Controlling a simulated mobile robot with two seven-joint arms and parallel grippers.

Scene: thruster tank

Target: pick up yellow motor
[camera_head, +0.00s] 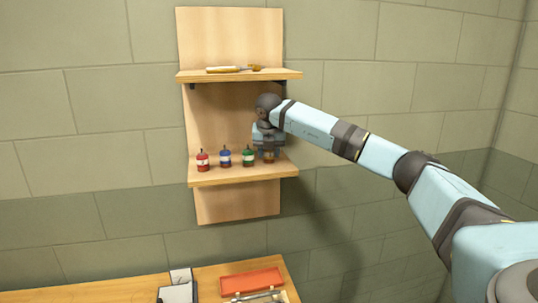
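My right arm reaches in from the right to the lower shelf of the wooden wall rack. My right gripper (268,151) points down at the right end of that shelf (232,176). A small orange-yellow piece, which looks like the yellow motor (269,159), shows at its fingertips. Most of it is hidden by the gripper, and I cannot tell whether the fingers are closed on it. To its left stand a green motor (248,158), a blue motor (225,159) and a red motor (202,161), all upright. My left gripper is not in view.
The upper shelf (240,75) is above my gripper and holds a wooden-handled tool (228,69). A wooden table (120,291) below carries a red tray (251,281) and a grey-white box (178,290). The block wall is close behind the rack.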

